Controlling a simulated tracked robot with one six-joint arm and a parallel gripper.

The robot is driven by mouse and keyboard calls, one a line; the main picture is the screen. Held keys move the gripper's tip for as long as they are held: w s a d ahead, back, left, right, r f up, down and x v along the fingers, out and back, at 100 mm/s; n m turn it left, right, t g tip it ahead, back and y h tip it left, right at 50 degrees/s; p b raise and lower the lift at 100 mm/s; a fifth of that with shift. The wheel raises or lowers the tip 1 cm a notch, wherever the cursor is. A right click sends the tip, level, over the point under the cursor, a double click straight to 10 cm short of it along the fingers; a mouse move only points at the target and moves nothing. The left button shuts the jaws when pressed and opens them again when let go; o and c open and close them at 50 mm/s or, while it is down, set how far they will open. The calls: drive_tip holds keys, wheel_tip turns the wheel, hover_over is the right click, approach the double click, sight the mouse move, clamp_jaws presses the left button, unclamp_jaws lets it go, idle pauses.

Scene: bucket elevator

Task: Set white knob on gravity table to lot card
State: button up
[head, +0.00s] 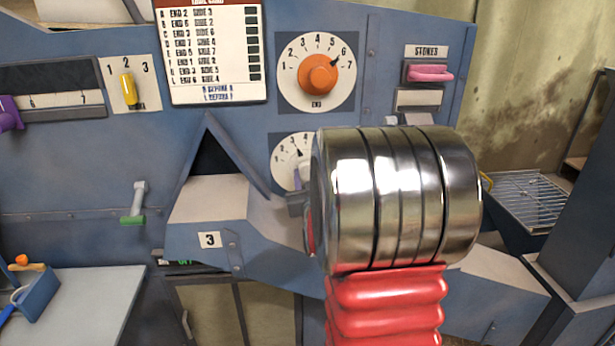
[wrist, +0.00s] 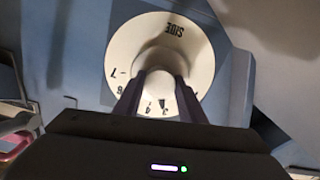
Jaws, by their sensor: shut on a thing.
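The white knob (wrist: 158,84) sits at the centre of the white SIDE dial (wrist: 190,45). In the wrist view my gripper's (wrist: 157,98) two dark fingers are shut on the knob from both sides. A small black pointer shows near the 4, but the exact setting is hard to read. In the head view the dial (head: 288,152) is partly covered by my gripper (head: 298,180) and arm, and its right side is hidden. The lot card (head: 212,55) hangs above on the gravity table (head: 75,165), with rows of END and SIDE numbers in small print.
An orange END knob (head: 318,74) above points near 6. A pink STONES handle (head: 430,73) is at the upper right. A yellow slider knob (head: 128,89) and a green-tipped lever (head: 136,203) are left. A wire tray (head: 530,200) stands right.

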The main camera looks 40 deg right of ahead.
drive_tip(key=n, duration=0.5)
drive_tip(key=shift+n, duration=0.3)
idle(0.4)
drive_tip(key=o, duration=1)
drive_tip(key=shift+o, duration=0.2)
